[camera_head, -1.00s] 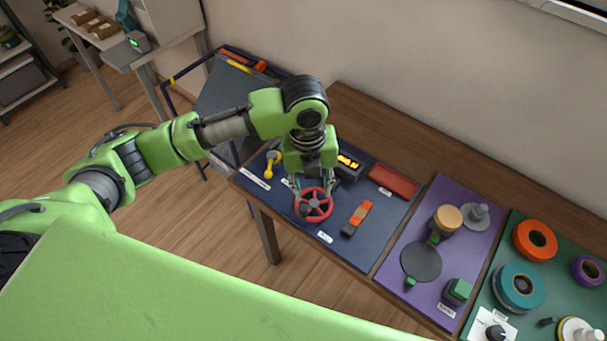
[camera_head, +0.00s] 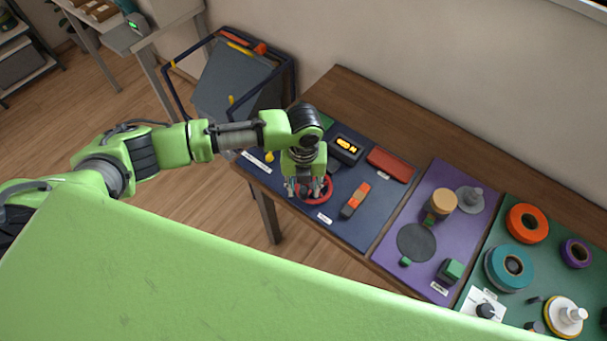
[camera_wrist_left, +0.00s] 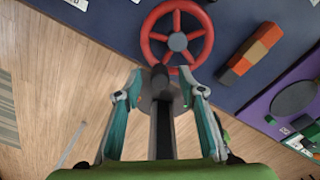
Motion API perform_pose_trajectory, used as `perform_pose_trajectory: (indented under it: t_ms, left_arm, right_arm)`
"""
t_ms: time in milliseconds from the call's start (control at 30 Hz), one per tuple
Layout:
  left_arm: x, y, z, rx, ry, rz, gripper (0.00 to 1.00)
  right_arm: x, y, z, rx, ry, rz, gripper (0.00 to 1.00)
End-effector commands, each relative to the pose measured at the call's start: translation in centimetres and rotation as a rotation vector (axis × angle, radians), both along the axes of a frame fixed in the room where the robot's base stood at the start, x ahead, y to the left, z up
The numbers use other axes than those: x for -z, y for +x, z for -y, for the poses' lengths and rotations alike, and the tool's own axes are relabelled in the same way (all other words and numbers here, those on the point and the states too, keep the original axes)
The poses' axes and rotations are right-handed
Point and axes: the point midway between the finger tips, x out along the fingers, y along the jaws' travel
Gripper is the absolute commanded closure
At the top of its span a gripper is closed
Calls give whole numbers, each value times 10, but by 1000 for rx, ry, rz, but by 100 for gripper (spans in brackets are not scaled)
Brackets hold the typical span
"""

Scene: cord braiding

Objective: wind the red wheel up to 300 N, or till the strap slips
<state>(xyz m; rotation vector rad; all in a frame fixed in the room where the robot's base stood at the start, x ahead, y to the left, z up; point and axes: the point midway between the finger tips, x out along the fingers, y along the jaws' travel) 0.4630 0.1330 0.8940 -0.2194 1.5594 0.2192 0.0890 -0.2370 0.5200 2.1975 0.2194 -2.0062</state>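The red wheel (camera_head: 313,200) lies on the dark blue mat (camera_head: 365,226) near its front edge. It is partly hidden under my left gripper (camera_head: 305,189) in the head view. In the left wrist view the red wheel (camera_wrist_left: 178,41), with its spokes and grey hub, is fully ahead of my gripper. The two fingers (camera_wrist_left: 163,76) are spread apart by the wheel's near rim. A dark upright part shows between them; I cannot tell whether they touch it. A small display (camera_head: 346,146) with yellow digits stands behind the wheel; its reading is too small to be sure. My right gripper is out of view. I cannot make out the strap.
An orange and grey block (camera_head: 355,200) lies right of the wheel, and a red box (camera_head: 391,164) behind it. A purple mat (camera_head: 447,210) and a green mat (camera_head: 522,273) with spools lie further right. Bare floor is in front of the table.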

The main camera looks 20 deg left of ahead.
Motion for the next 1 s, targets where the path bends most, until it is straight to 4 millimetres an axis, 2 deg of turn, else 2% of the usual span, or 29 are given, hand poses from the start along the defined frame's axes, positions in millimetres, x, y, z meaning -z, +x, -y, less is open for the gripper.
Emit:
perform_pose_trajectory:
  t_ms: [200,467,500,600,633,733,767,800,1000]
  left_arm:
    - [15,-1,0,1,1,-1,63]
    - [17,0,0,1,1,0,63]
    - [16,0,0,1,1,0,69]
    - [16,0,0,1,1,0,94]
    - [16,0,0,0,1,0,100]
    - [16,0,0,0,1,0,100]
    - [16,0,0,0,1,0,91]
    - [16,0,0,0,1,0,100]
    - [16,0,0,0,1,0,100]
  right_arm:
    - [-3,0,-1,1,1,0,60]
    - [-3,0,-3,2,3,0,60]
    - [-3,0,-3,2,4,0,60]
    - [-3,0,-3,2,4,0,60]
    - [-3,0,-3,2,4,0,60]
    - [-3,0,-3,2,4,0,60]
    - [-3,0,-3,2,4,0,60]
    - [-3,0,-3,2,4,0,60]
    - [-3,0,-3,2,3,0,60]
